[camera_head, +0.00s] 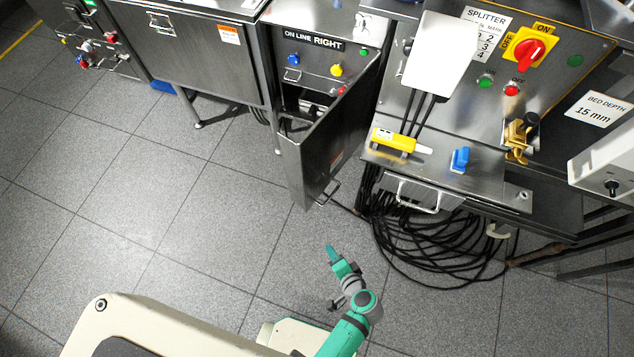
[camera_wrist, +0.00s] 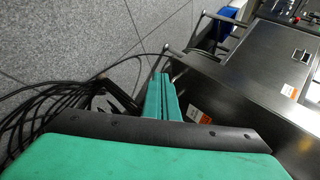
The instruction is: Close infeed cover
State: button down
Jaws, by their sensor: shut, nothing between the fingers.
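An open metal cover (camera_head: 335,135) stands out from the cabinet under the "ON LINE RIGHT" panel in the head view. It has a small handle near its lower outer corner. No label names it as the infeed cover, so I cannot tell for sure that it is. My green gripper (camera_head: 331,254) is in front of and below the cover, over the floor, apart from it. In the wrist view the gripper's fingers (camera_wrist: 163,97) are together and empty, with a dark metal panel bearing orange labels to their right.
Black cables (camera_head: 440,245) lie coiled on the floor right of my gripper, below the splitter panel (camera_head: 485,75). A closed metal cabinet front (camera_head: 190,60) stands to the left. The tiled floor (camera_head: 190,215) at left is clear.

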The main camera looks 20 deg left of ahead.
jog(key=w+r+y, duration=0.5)
jog(key=w+r, duration=0.1)
jog(key=w, duration=0.2)
jog(key=n+g+y, duration=0.2)
jog(key=n+y, duration=0.1)
jog(key=y, duration=0.2)
send_near(308, 177)
jog(key=x, duration=0.6)
jog(key=shift+a+f, duration=0.1)
jog(key=shift+a, duration=0.15)
